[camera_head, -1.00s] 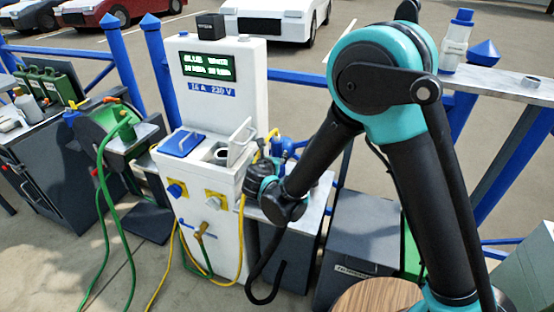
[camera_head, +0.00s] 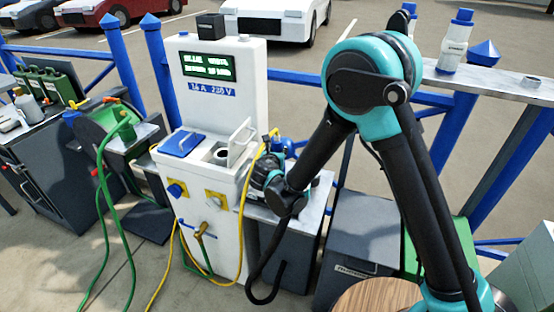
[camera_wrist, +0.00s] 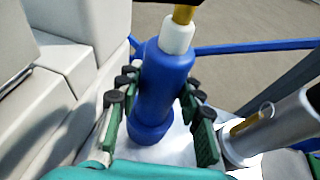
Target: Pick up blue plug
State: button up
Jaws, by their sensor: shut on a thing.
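The blue plug (camera_wrist: 157,95) stands nearly upright in the wrist view, with a white collar and a yellow cable at its top. My gripper (camera_wrist: 160,118) has its green, black-padded fingers on both sides of the plug and is shut on it. Its lower end is over a pale grey surface; I cannot tell whether it touches. In the head view my gripper (camera_head: 268,172) is beside the right side of the white power pedestal (camera_head: 222,110), over a grey-topped cabinet. My arm and the gripper hide most of the plug there.
The yellow cable (camera_head: 241,235) hangs along the pedestal's front. The pedestal has an open lid (camera_head: 241,142) and a blue cover (camera_head: 181,144). Blue railing (camera_head: 445,150) runs behind.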

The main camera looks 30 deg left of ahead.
grip_shut()
jog(key=shift+r, duration=0.1)
notch_tip(320, 180, up, 23)
dwell(0.9)
